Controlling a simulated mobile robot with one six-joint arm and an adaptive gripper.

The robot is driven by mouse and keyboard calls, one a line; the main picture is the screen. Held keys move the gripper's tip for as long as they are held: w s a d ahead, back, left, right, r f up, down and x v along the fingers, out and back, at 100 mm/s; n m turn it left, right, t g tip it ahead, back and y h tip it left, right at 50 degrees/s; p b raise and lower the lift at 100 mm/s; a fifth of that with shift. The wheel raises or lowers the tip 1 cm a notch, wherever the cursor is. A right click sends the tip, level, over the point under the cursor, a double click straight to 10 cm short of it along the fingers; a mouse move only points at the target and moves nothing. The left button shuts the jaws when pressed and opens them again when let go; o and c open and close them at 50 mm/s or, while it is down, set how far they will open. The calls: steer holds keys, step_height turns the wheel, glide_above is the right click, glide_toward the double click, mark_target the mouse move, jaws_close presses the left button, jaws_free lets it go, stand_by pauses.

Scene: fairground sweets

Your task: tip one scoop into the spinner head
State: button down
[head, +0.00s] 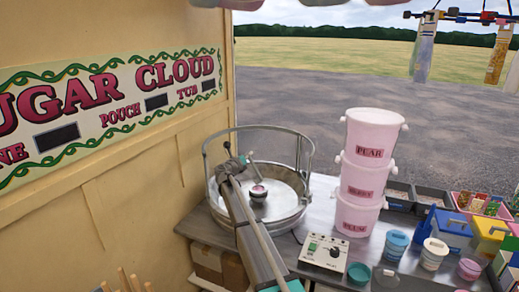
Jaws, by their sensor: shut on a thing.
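The wide metal spinner bowl (291,222) stands on the counter at the centre, with a raised rail around it. The small spinner head (259,199) sits in its middle. My gripper (245,160) is at the far end of my arm, over the left part of the bowl. It is shut on a thin-handled scoop (254,172), whose handle slants down towards the spinner head. The scoop's low end, with a pinkish patch, overlaps the head in the picture. I cannot tell its exact height or tilt, or whether it touches the head.
Three stacked pink tubs (366,177) stand right of the bowl. A control box (325,252) sits in front, near small tubs (396,244) and a teal cup (359,272). Trays and colourful bins (455,228) crowd the right. A cream sign wall (120,180) closes the left.

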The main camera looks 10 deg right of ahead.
steer(key=shift+d+r+m+g+h+p, duration=0.35)
steer(key=shift+d+m+g+h, duration=0.7)
steer(key=shift+m, duration=0.9)
steer(key=shift+d+r+m+g+h+p, duration=0.35)
steer(key=shift+d+m+g+h, duration=0.35)
steer(key=shift+m+g, duration=1)
steer(key=shift+d+r+m+g+h+p, duration=0.35)
steer(key=shift+d+m+g+h, duration=0.6)
steer(key=shift+m, duration=1.3)
steer(key=shift+s, duration=0.15)
steer(key=s+a+r+p, duration=0.1)
steer(key=s+a, duration=0.2)
steer(key=s, duration=0.9)
steer(key=s+a+r+p, duration=0.2)
steer(key=s+a, duration=0.2)
steer(key=s, duration=0.9)
steer(key=shift+s, duration=0.3)
steer(key=shift+a, duration=0.1)
